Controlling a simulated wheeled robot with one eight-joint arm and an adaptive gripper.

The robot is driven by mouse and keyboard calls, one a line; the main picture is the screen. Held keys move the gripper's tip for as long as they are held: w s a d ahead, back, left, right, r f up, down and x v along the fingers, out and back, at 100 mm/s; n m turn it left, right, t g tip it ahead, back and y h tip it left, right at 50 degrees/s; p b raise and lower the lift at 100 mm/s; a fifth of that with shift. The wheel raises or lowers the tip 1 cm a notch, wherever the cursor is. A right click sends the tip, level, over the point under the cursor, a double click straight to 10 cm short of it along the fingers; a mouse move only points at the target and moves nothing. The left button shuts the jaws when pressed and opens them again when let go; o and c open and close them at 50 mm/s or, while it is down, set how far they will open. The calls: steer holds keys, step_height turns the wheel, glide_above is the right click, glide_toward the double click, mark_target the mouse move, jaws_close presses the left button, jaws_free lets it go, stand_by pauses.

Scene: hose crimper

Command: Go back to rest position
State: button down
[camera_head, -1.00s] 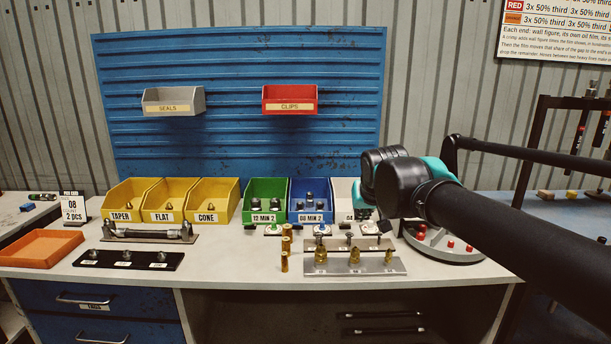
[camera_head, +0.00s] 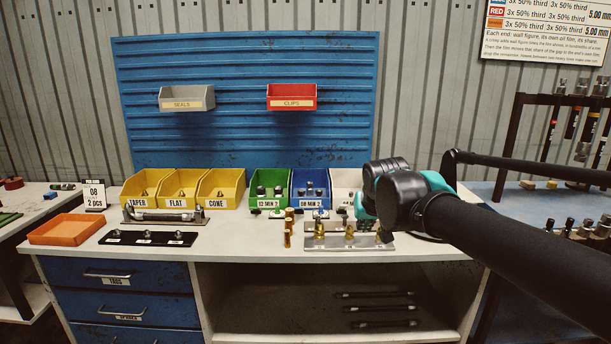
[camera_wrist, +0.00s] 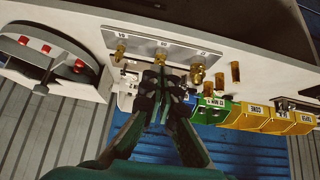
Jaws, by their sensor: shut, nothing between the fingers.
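My gripper (camera_wrist: 163,88) shows in the wrist view with its dark fingertips together and nothing between them. It points toward the bench beside the metal plate (camera_wrist: 155,40) that carries several brass fittings (camera_wrist: 197,74). In the head view my arm reaches in from the right, and its wrist stands in front of the right end of the bin row. The gripper's fingers are mostly hidden behind the arm there. The metal plate (camera_head: 340,244) with its brass fittings lies on the bench just left of and below the wrist.
Yellow bins (camera_head: 180,190), a green bin (camera_head: 268,188) and a blue bin (camera_head: 310,188) line the bench back. An orange tray (camera_head: 66,230) and a black strip (camera_head: 147,239) lie at left. A rack (camera_head: 560,115) stands at right. A round base with red knobs (camera_wrist: 46,48) shows in the wrist view.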

steer(key=s+d+f+g, duration=0.1)
steer(key=s+d+f, duration=0.1)
steer(key=s+f, duration=0.4)
steer(key=s+d+f+g, duration=0.1)
steer(key=s+f, duration=0.5)
steer(key=f, duration=1)
steer(key=shift+d+g, duration=0.35)
steer(key=shift+g, duration=0.35)
steer(key=shift+s, duration=0.1)
